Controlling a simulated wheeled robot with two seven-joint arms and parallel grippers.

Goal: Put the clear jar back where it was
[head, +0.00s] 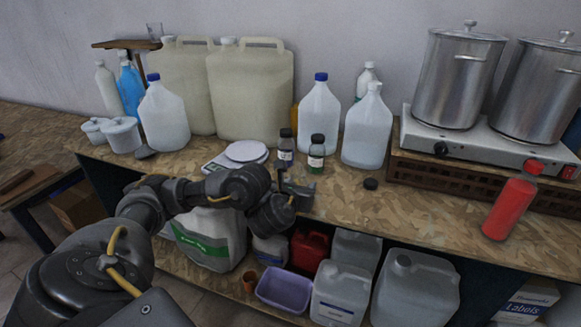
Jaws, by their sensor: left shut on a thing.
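The clear jar (286,149), small with a dark cap and a pale label, is upright over the bench, right of the white scale. My left gripper (288,177) is shut on it, at its lower part. The fingertips are small and dark here, and the jar's base is partly hidden, so I cannot tell whether it touches the bench. A similar dark-capped jar (316,156) with a white label and green contents stands close to its right. My right gripper is not in view.
A white scale (236,156) lies to the left, with large jugs (250,90) behind. A white jug (367,128) stands right of the jars. Bench space in front of the jars is clear.

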